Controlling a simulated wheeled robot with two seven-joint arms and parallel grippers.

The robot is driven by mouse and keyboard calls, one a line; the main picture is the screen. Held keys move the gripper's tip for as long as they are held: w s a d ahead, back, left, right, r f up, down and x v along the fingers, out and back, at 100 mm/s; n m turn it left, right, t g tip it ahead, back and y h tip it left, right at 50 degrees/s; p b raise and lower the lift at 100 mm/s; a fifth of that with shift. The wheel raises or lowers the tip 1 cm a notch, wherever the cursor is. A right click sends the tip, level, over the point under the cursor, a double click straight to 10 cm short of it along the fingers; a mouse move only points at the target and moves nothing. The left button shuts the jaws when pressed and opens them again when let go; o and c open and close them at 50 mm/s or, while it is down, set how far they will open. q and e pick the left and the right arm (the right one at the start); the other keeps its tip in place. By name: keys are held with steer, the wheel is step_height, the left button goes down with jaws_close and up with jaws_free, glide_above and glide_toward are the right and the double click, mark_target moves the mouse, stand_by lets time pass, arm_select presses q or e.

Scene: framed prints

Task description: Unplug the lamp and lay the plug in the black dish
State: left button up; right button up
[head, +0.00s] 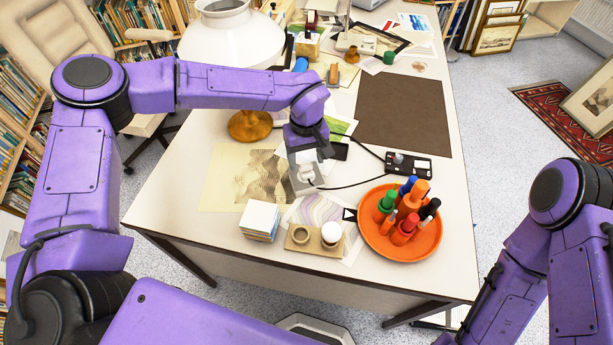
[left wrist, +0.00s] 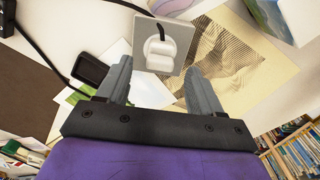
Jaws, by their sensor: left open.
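A white plug (head: 307,174) sits in a grey square socket plate (head: 293,182) on the desk, with a black cord leaving it. In the left wrist view the plug (left wrist: 160,52) lies just beyond and between the fingertips of my left gripper (left wrist: 159,72). That gripper, also in the head view (head: 309,152), is open and empty, pointing down at the plug. The black dish (left wrist: 91,70) is left of the plug in the wrist view; the head view shows it (head: 341,151) partly behind the gripper. The lamp has a white shade (head: 232,40) and wooden base (head: 249,125). My right gripper is out of view.
An orange tray (head: 376,238) of markers and bottles stands front right. A black box (head: 408,165) is beside the cord. A block of paper (head: 260,221) and a wooden holder (head: 301,241) are in front. The brown mat (head: 404,113) is clear.

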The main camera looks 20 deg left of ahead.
mark_target(306, 165)
arm_select(q)
steer(key=shift+f, duration=2.35)
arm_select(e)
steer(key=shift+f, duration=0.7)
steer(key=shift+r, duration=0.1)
arm_select(q)
steer(key=shift+p, duration=0.35)
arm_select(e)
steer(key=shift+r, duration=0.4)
arm_select(q)
steer(key=shift+p, duration=0.5)
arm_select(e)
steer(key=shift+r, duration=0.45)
arm_select(q)
jaws_close()
steer(key=shift+r+p, duration=3.05)
steer(key=shift+p, duration=0.3)
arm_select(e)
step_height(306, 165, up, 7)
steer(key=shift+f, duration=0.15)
